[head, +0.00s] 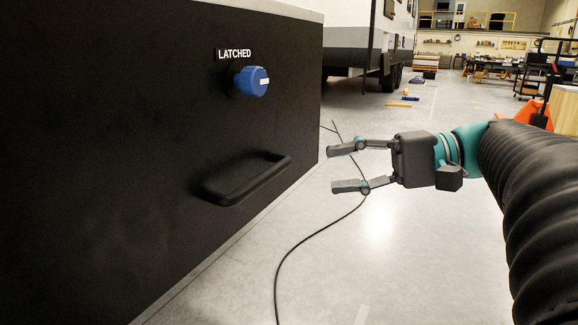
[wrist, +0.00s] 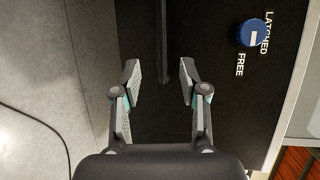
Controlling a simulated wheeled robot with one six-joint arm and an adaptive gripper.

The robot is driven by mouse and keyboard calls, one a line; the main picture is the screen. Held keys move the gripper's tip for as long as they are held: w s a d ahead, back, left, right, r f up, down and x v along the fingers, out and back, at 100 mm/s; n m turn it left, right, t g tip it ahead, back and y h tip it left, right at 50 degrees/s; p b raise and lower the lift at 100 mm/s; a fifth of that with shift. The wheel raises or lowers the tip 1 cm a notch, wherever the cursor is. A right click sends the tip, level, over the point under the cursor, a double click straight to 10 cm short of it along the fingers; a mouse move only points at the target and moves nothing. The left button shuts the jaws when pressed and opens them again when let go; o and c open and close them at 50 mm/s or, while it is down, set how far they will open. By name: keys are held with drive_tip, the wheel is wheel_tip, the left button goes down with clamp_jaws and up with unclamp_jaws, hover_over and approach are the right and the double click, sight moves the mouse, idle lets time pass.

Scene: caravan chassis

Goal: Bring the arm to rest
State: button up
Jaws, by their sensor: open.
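My gripper (head: 340,168) is open and empty in the head view, held in the air to the right of the black panel (head: 110,120). Its two fingers point left toward the panel and are apart from it. In the wrist view the open fingers (wrist: 160,82) stand on either side of the black handle bar (wrist: 162,45), which lies beyond them. The handle (head: 250,178) also shows in the head view, low on the panel. A blue knob (head: 251,81) sits above the handle beside the word LATCHED. In the wrist view the knob (wrist: 253,34) is at upper right, near the words LATCHED and FREE.
A black cable (head: 300,243) runs over the grey floor (head: 420,265) below my gripper. A white and grey caravan body (head: 350,30) stands behind the panel. An orange object (head: 533,112) and a wooden block (head: 565,110) are at right, behind my arm. The floor in front is mostly clear.

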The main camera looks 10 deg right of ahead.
drive_tip(key=d+f+m+h+p, duration=0.1)
drive_tip(key=d+f+m+h, duration=0.1)
drive_tip(key=f+h, duration=0.5)
drive_tip(key=d+f+m+h+p, duration=0.1)
drive_tip(key=d+f+m+h, duration=0.15)
drive_tip(key=f, duration=0.75)
drive_tip(key=s+d+f+n+h+p, duration=0.1)
drive_tip(key=s+f+n+h+p, duration=0.2)
drive_tip(key=s+h, duration=0.2)
drive_tip(key=s+a+r+n+t+p, duration=0.1)
drive_tip(key=s+a+r+n+p, duration=0.2)
drive_tip(key=s+a+n+p, duration=0.1)
drive_tip(key=shift+a+r+n+h, duration=0.45)
drive_tip(key=shift+a+n, duration=0.2)
drive_tip(key=shift+a, duration=0.1)
